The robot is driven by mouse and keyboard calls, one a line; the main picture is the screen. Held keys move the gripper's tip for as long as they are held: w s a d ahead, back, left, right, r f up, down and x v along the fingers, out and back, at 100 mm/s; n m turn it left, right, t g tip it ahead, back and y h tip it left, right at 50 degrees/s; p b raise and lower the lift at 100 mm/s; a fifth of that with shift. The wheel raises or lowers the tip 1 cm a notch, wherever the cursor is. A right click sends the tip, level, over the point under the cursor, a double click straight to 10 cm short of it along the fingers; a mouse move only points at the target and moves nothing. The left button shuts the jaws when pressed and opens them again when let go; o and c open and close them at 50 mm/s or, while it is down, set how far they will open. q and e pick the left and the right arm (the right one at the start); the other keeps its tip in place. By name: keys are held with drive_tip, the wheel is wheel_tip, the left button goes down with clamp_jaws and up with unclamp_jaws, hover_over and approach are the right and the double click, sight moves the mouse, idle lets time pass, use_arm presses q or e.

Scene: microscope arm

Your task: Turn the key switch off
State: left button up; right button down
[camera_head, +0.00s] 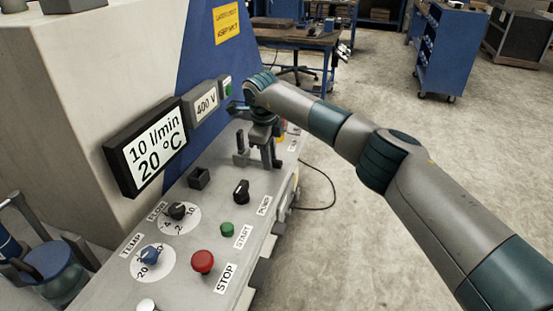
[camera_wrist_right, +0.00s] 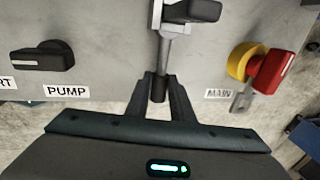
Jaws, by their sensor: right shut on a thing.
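My right gripper (camera_head: 272,158) is above the sloped control panel (camera_head: 190,240), past the black pump switch (camera_head: 241,190). In the right wrist view its two fingers (camera_wrist_right: 159,93) are closed around the dark tip of a grey rod (camera_wrist_right: 164,52). The rod runs up to a grey fitting with a black handle (camera_wrist_right: 192,10), cut by the top edge. I cannot tell whether this is the key switch. The pump switch also shows at left in the wrist view (camera_wrist_right: 42,57). The left gripper is not in view.
A red-and-yellow main switch (camera_wrist_right: 268,70) is right of the fingers. A red stop button (camera_head: 203,262), green start button (camera_head: 227,229), and flow (camera_head: 177,210) and temperature (camera_head: 150,254) knobs sit nearer on the panel. Open floor lies right of the panel.

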idle(0.3)
drive_tip(key=c, duration=1.6)
unclamp_jaws()
drive_tip(key=shift+o, duration=0.2)
drive_tip(key=shift+r, duration=0.1)
